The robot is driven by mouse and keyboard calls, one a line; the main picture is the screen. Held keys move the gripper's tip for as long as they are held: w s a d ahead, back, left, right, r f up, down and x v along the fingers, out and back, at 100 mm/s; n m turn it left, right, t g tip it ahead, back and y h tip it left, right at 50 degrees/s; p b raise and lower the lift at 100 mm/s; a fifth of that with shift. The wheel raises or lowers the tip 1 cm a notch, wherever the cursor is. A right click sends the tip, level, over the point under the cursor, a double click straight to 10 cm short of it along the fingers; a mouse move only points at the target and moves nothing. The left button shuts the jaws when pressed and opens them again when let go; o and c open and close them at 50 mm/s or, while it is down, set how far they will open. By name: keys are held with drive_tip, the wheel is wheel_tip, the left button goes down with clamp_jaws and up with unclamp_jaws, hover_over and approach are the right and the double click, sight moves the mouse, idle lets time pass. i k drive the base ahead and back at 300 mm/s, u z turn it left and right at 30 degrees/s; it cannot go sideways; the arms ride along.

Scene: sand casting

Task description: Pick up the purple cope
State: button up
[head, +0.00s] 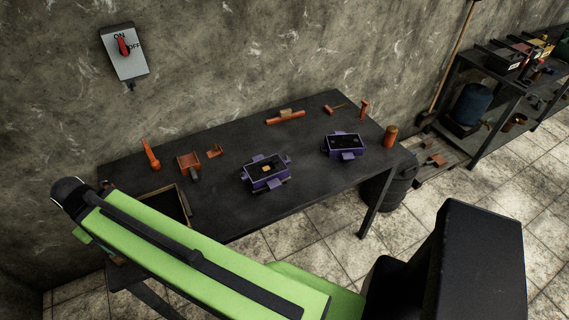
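Two purple frames filled with dark material sit on the dark workbench (238,211). The nearer purple frame (251,186) is around the middle of the bench and has a small orange-tan piece on its dark top. The other purple frame (347,155) is further right, apart from the first, with small marks on its dark top. Both have purple side tabs. I cannot tell for certain which one is the cope. My green arm crosses the lower left of the head view, well short of both frames. My gripper is not visible.
An open wooden-edged box (183,197) is at the bench's left, partly behind my arm. Orange tools, an orange scoop (188,161) and an orange cylinder (390,136) stand around the frames. A switch box (124,53) is on the wall; a dark barrel (384,192) stands by the bench.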

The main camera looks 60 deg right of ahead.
sight(340, 144)
drive_tip(key=z, duration=5.65)
drive_tip(key=i, duration=0.1)
drive_tip(key=u, duration=3)
